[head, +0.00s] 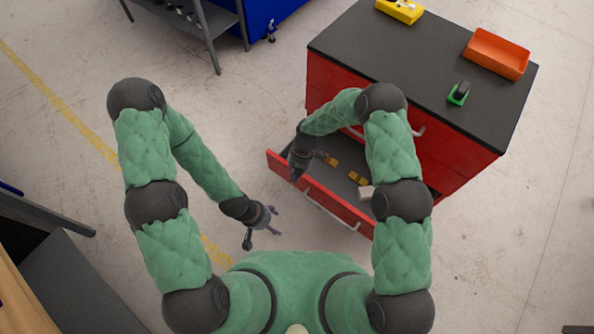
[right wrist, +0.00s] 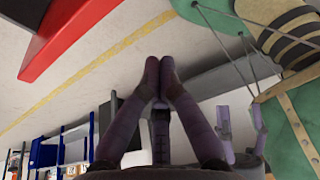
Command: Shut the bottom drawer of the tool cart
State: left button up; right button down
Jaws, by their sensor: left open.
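The red tool cart (head: 455,160) with a dark top stands at the right in the head view. Its bottom drawer (head: 345,208) is pulled out toward me, with a red front and a pale bar handle. Part of the drawer's red edge (right wrist: 62,38) shows at the top left of the right wrist view. My right gripper (head: 297,176) is over the drawer's left end by the front panel; contact cannot be told. Its fingertips (right wrist: 159,68) meet with nothing visible between them. My left gripper (head: 263,232) is open and empty, left of the drawer front. My right arm hides part of the cart front.
The drawer holds yellow pieces (head: 357,178) and a pale block (head: 366,193). On the cart top are an orange tray (head: 496,53), a yellow item (head: 400,10) and a green-and-black item (head: 459,92). A grey rack (head: 205,25) stands at the back. Floor left of the drawer is clear.

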pick_arm(q)
jog(key=shift+f+b, duration=1.05)
jog(key=shift+f, duration=0.15)
pick_arm(e)
jog(key=shift+w+d+f, duration=0.25)
jog(key=shift+w+f, duration=0.1)
jog(key=shift+f, duration=0.3)
jog(key=shift+w+d+f, duration=0.25)
jog(key=shift+w+f, duration=0.1)
jog(key=shift+f, duration=0.35)
jog(key=shift+w+d+f, duration=0.25)
jog(key=shift+w+f, duration=0.1)
jog(key=shift+f, duration=0.3)
jog(key=shift+w, duration=0.1)
